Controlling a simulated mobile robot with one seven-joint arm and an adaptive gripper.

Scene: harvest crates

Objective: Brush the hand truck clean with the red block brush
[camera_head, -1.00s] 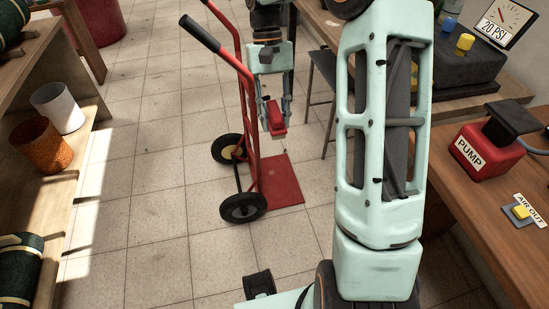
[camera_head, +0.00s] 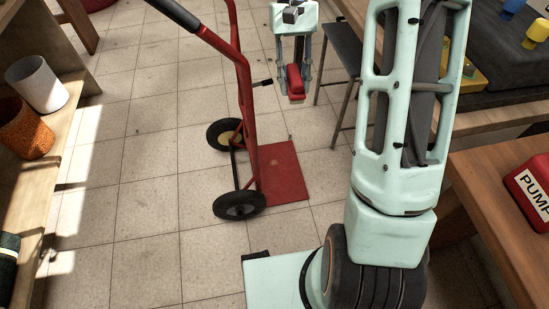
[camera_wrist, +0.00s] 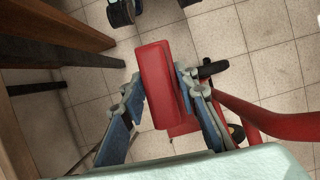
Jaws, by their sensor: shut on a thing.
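The red hand truck (camera_head: 244,110) stands upright on the tiled floor, with black grips, two black wheels and a flat red toe plate (camera_head: 280,172). My gripper (camera_head: 295,84) is shut on the red block brush (camera_head: 294,80), above and beyond the toe plate, to the right of the frame. In the wrist view the brush (camera_wrist: 160,80) sits between the two fingers, and the hand truck's red tube (camera_wrist: 265,120) shows at the right. The brush looks apart from the hand truck. Its bristles are mostly hidden.
A wooden shelf (camera_head: 62,125) on the left holds a white pot (camera_head: 37,84) and an orange pot (camera_head: 24,128). A dark stool (camera_head: 343,48) stands right of my gripper. A workbench (camera_head: 500,185) with a red pump (camera_head: 530,190) is on the right. Floor left of the truck is clear.

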